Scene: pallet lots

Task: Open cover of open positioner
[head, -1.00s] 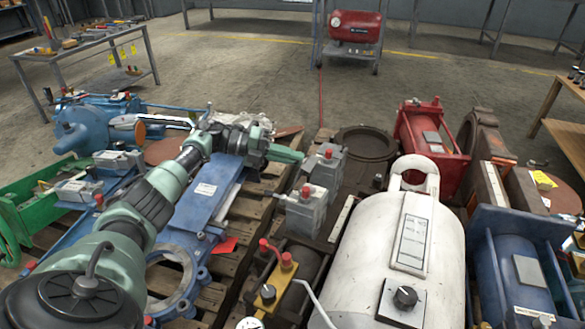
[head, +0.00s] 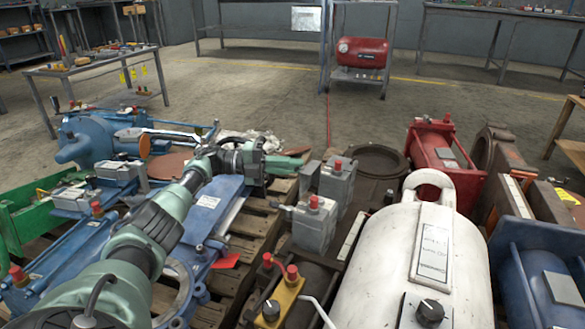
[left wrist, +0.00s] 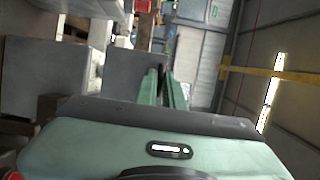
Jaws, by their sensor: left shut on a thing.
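Grey positioners with red knobs stand on the pallet right of my left gripper. The farther positioner (head: 339,181) has a narrow grey plate, seemingly its cover (head: 309,178), at its left side. The nearer positioner (head: 315,226) stands just in front. My left gripper (head: 299,161) reaches in from the left with its green fingers at the plate's top edge. It is shut, seemingly on this cover; the exact grip is hard to see. In the left wrist view the two fingers (left wrist: 165,87) are close together beside a dark grey surface. My right gripper is not in view.
A white tank (head: 395,262) stands right of the positioners, with a yellow block with red knobs (head: 279,298) in front. Blue valve parts (head: 205,215) lie under my left arm. A red motor housing (head: 440,155) stands behind right. Open floor lies beyond the pallets.

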